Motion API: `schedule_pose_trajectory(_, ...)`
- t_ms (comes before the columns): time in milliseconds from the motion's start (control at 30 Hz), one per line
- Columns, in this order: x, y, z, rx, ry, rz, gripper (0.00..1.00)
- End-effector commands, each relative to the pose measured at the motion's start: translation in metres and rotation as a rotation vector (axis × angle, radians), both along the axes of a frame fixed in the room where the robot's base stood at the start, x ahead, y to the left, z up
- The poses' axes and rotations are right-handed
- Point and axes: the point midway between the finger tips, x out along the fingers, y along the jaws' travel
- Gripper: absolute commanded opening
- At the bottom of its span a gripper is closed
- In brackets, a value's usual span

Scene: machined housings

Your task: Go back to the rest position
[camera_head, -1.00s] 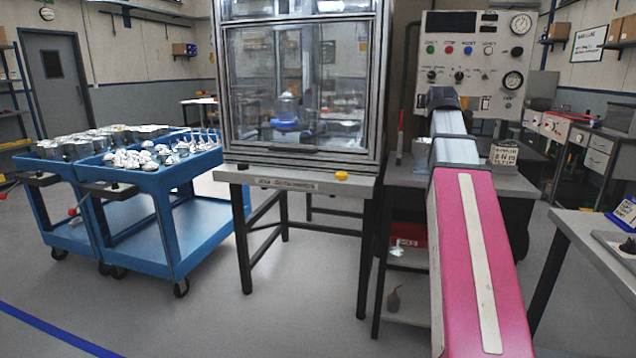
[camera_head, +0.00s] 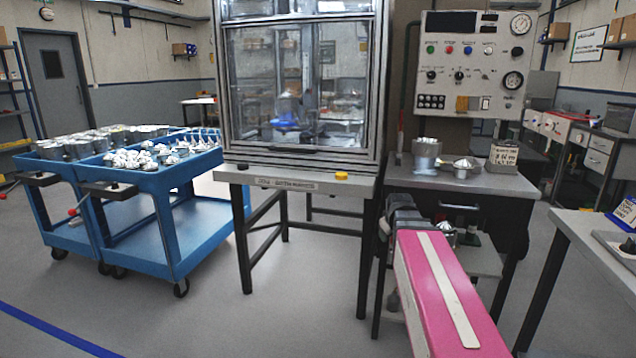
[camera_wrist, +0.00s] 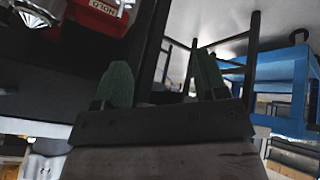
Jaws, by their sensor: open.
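My gripper (camera_wrist: 162,84) shows in the wrist view with its two green fingers spread apart and nothing between them. In the head view my pink arm is folded low at the right, and its dark wrist end is beside the front of the bench with the control panel. The gripper itself is mostly hidden there. A silver machined housing (camera_head: 426,154) stands on that bench (camera_head: 510,184), with a second metal part (camera_head: 462,167) to its right. The gripper is apart from both, below the bench top.
A glass-fronted machine (camera_head: 300,85) stands in the middle. Blue carts (camera_head: 165,215) with metal parts are at the left. A grey table (camera_head: 590,235) is at the right. A red bin (camera_wrist: 98,14) is close in the wrist view. The floor at the front left is clear.

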Motion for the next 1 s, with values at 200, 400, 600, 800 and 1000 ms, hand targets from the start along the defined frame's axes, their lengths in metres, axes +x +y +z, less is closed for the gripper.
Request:
schedule_pose_trajectory(200, -0.057, 0.028, -0.082, 0.108, 0.191, -0.139, 0.66)
schedule_pose_trajectory(400, -0.113, 0.050, -0.144, 0.171, 0.359, -0.284, 0.66)
schedule_pose_trajectory(600, -0.159, 0.064, -0.184, 0.196, 0.485, -0.406, 0.66)
schedule_pose_trajectory(800, -0.177, 0.069, -0.197, 0.201, 0.533, -0.458, 0.66)
schedule_pose_trajectory(1000, -0.177, 0.069, -0.198, 0.201, 0.534, -0.459, 0.66)
